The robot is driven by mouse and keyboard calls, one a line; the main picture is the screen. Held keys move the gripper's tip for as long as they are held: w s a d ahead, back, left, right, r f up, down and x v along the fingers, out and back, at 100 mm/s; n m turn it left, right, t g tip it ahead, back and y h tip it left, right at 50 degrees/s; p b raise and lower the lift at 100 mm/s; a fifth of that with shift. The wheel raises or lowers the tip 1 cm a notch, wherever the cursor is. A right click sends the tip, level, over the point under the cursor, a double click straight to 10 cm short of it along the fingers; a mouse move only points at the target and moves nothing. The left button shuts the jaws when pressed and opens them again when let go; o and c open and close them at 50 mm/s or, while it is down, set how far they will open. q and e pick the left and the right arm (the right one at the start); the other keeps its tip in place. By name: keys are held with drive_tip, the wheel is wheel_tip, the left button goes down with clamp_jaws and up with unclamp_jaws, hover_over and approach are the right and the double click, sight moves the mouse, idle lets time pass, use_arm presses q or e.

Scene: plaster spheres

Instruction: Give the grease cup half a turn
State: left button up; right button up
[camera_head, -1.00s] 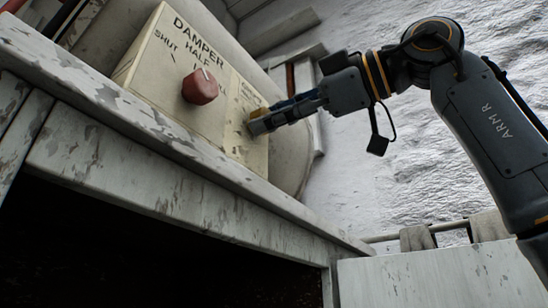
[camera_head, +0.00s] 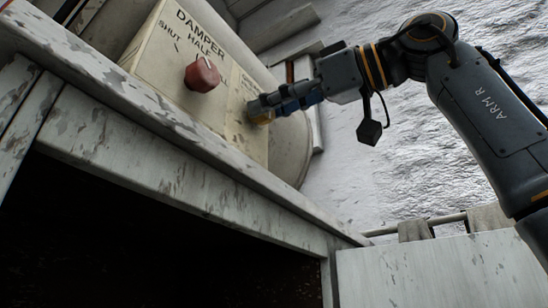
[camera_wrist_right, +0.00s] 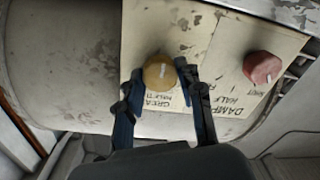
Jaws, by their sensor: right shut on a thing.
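The grease cup (camera_wrist_right: 160,74) is a round, brass-yellow knob with a pale mark on its face, set on a cream plate with lettering partly hidden by my fingers. In the head view a sliver of the cup (camera_head: 262,118) shows below the fingers at the panel's right part. My right gripper (camera_wrist_right: 160,75) is shut on the cup, one blue-and-black finger on each side of it. In the head view the right gripper (camera_head: 262,108) reaches it from the right. My left gripper is not in view.
A red damper knob (camera_head: 202,75) sits left of the cup on the cream panel (camera_head: 155,60), and also shows in the right wrist view (camera_wrist_right: 262,67). A worn grey ledge (camera_head: 170,140) runs below the panel. Open space lies right of it, before a rough white wall (camera_head: 370,190).

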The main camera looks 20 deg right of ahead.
drive_tip(key=shift+f, duration=0.1)
drive_tip(key=o, duration=1.2)
drive_tip(key=v, duration=1.2)
drive_tip(key=shift+d, duration=0.1)
